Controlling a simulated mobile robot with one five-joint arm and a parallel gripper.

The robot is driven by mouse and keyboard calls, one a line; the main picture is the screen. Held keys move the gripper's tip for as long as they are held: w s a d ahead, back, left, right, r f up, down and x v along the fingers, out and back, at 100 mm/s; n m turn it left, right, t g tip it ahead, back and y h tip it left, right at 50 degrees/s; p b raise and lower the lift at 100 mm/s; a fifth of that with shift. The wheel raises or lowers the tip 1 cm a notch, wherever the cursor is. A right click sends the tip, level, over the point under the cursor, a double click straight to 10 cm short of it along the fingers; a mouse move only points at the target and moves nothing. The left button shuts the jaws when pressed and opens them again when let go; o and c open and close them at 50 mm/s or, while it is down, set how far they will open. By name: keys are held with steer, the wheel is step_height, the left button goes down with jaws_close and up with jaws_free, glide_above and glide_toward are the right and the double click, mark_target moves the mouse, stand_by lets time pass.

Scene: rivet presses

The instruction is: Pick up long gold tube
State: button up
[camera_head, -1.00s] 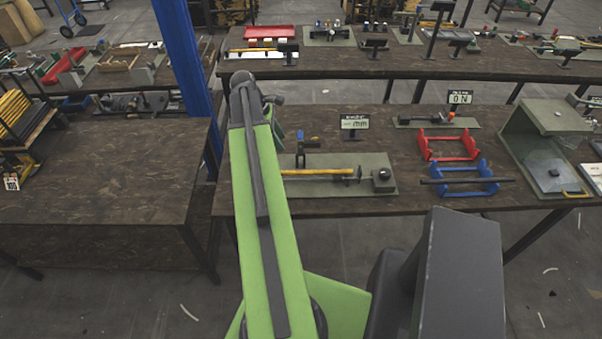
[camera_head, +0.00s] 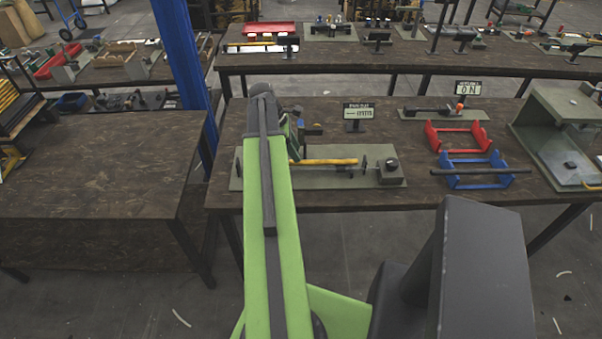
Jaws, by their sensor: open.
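A long gold tube (camera_head: 328,162) lies level across a fixture on a grey-green base plate (camera_head: 345,182) on the near workbench. Its left end is hidden behind my arm. A small upright post with a blue top (camera_head: 311,129) stands behind the tube's visible left part. A dark disc and a grey block (camera_head: 389,174) stand on the plate at the right. My green arm rises in front of the plate's left side, with a green wrist part just right of its upper end. My gripper's jaws are hidden behind the arm.
Beside the plate, a red cradle (camera_head: 457,137) stands behind a blue cradle (camera_head: 474,170) holding a dark bar (camera_head: 481,171). A grey press (camera_head: 560,120) stands at the right. A small display sign (camera_head: 358,112) stands behind the tube. A blue column (camera_head: 183,75) rises at the left.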

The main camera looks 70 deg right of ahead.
mark_target(302, 163)
steer(key=b+x, duration=0.5)
steer(key=shift+w+f, duration=0.15)
steer(key=shift+f, duration=0.1)
steer(key=shift+r, duration=0.15)
jaws_close()
